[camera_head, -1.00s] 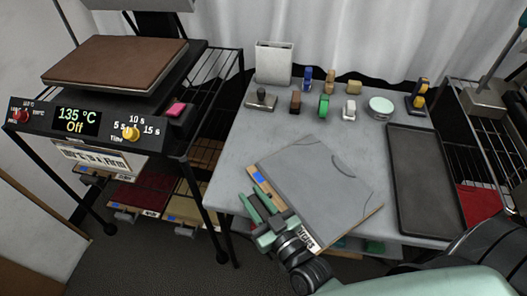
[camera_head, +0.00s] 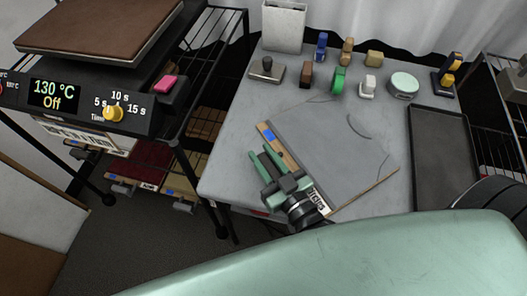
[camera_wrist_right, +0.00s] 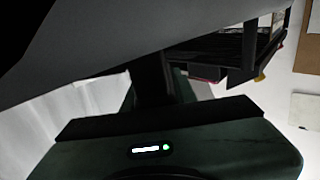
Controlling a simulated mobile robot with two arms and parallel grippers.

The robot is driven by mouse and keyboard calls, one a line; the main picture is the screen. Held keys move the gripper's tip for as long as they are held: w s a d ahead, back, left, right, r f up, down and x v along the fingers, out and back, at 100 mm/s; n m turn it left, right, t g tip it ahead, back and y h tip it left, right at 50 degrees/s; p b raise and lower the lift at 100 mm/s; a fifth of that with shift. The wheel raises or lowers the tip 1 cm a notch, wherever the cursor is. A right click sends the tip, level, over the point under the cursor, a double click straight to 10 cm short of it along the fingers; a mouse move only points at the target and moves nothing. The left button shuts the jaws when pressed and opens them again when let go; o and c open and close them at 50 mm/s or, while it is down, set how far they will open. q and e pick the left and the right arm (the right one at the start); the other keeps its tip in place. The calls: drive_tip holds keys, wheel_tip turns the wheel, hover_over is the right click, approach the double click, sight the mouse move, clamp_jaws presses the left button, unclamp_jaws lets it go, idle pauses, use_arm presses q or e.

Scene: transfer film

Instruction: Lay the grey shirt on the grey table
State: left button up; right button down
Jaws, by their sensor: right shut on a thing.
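The grey shirt (camera_head: 335,150) is a flat sheet with a curved neckline mark, on a thin wooden board whose brown edge and blue patch show on its left side. It is over the front middle of the grey table (camera_head: 232,135); I cannot tell whether it touches the top. My right gripper (camera_head: 267,160) is at its lower left edge, shut on it. The exact grip is hard to see. In the right wrist view a grey surface (camera_wrist_right: 120,45), likely the shirt's underside, spans the top. My left gripper is not in view.
Several small stamps and blocks, a white bin (camera_head: 283,27) and a round tin (camera_head: 404,85) stand along the table's back. A dark tray (camera_head: 440,150) lies at the right. A heat press (camera_head: 95,35) reading 130 °C, Off, stands on the left rack.

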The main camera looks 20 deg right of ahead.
drive_tip(key=shift+s+a+r, duration=0.1)
drive_tip(key=shift+r, duration=0.05)
drive_tip(key=c, duration=1.3)
unclamp_jaws()
drive_tip(key=shift+f, duration=0.3)
drive_tip(key=shift+o, duration=0.9)
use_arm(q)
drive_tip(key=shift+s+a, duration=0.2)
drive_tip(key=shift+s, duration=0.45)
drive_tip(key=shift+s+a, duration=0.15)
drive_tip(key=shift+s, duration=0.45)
use_arm(e)
drive_tip(key=shift+r, duration=0.1)
drive_tip(key=shift+r, duration=0.15)
drive_tip(key=s, duration=0.4)
drive_tip(key=s+d+p, duration=0.1)
drive_tip(key=s, duration=0.2)
drive_tip(key=s+d+p, duration=0.1)
drive_tip(key=s, duration=0.3)
drive_tip(key=shift+s+d, duration=0.2)
drive_tip(key=shift+s, duration=0.15)
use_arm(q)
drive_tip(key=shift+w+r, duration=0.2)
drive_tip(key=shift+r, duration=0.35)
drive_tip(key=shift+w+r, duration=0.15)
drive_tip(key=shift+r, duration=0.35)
